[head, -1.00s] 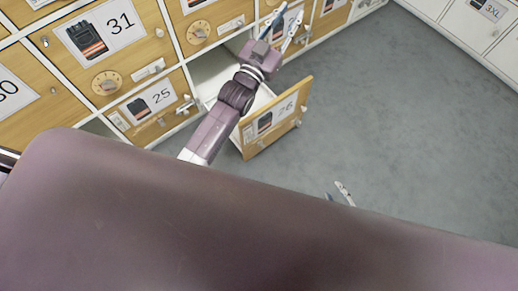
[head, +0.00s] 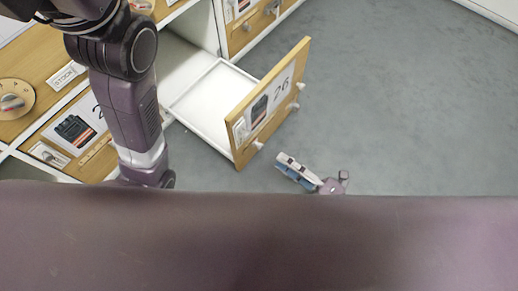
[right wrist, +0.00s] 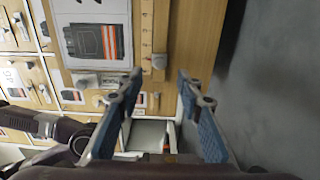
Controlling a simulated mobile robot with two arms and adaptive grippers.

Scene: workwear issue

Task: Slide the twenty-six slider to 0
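The drawer marked 26 (head: 200,100) stands pulled out, and its wooden front (head: 270,95) bears a label and several pale knobs. In the right wrist view, a wooden front (right wrist: 195,30) fills the upper middle, with a label showing a dark, orange-striped item. My left gripper is out of view.
A wooden cabinet with other drawers and a round dial (head: 14,99) lies at the left. My left arm crosses in front of it. Grey floor (head: 400,110) to the right of the open drawer is clear.

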